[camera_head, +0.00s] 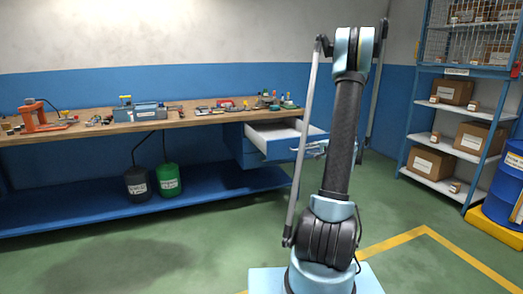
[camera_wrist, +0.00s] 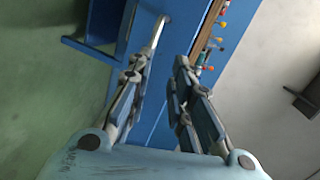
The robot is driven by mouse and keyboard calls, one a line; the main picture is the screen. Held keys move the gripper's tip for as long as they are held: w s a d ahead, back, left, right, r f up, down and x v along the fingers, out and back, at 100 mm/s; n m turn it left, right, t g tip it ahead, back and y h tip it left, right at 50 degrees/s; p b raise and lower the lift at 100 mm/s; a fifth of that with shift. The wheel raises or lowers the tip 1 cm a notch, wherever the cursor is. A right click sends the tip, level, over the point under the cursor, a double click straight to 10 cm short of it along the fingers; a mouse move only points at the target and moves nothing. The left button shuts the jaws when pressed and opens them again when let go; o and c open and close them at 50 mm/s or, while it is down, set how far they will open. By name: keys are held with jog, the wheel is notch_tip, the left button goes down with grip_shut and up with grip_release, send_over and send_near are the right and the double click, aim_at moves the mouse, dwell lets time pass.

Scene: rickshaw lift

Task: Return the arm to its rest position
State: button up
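My arm stands upright in the middle of the head view. It hides part of the workbench's right end, and I cannot clearly make out my gripper there. In the wrist view my gripper (camera_wrist: 162,65) has its two fingers apart, with nothing visible between them. Beyond the fingertips is a blue surface of the bench unit, with a pale bar (camera_wrist: 158,32) close to the left fingertip; I cannot tell whether they touch. In the head view a blue drawer (camera_head: 284,151) under the bench top is pulled open, beside my arm.
The workbench (camera_head: 190,117) runs along the wall with a red-orange tool (camera_head: 42,115), a blue-grey device (camera_head: 140,112) and small tools on top. A black canister (camera_head: 138,183) and a green canister (camera_head: 168,180) stand below. Shelves (camera_head: 440,145) with boxes and a blue drum (camera_head: 505,190) are at right.

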jog(key=s+a+r+n+g, duration=0.35)
jog(key=s+a, duration=0.45)
jog(key=s, duration=0.3)
jog(key=s+a+r+n+g, duration=0.2)
jog(key=s+a+n+g, duration=0.15)
jog(key=s+a, duration=0.6)
jog(key=s+d+f+n+g+h, duration=0.1)
jog(key=s+f+n, duration=0.1)
jog(key=s, duration=0.8)
jog(key=s+d+f+n+g+h, duration=0.1)
jog(key=s+f+g+h, duration=0.1)
jog(key=s, duration=0.8)
jog(key=s+d+f+n+g+h, duration=0.1)
jog(key=s+f+n+h, duration=0.1)
jog(key=s, duration=0.8)
jog(key=shift+s+d+f+n, duration=0.15)
jog(key=shift+s+f+n, duration=0.2)
jog(key=shift+f, duration=0.5)
jog(key=shift+w+f, duration=0.2)
jog(key=shift+w, duration=0.15)
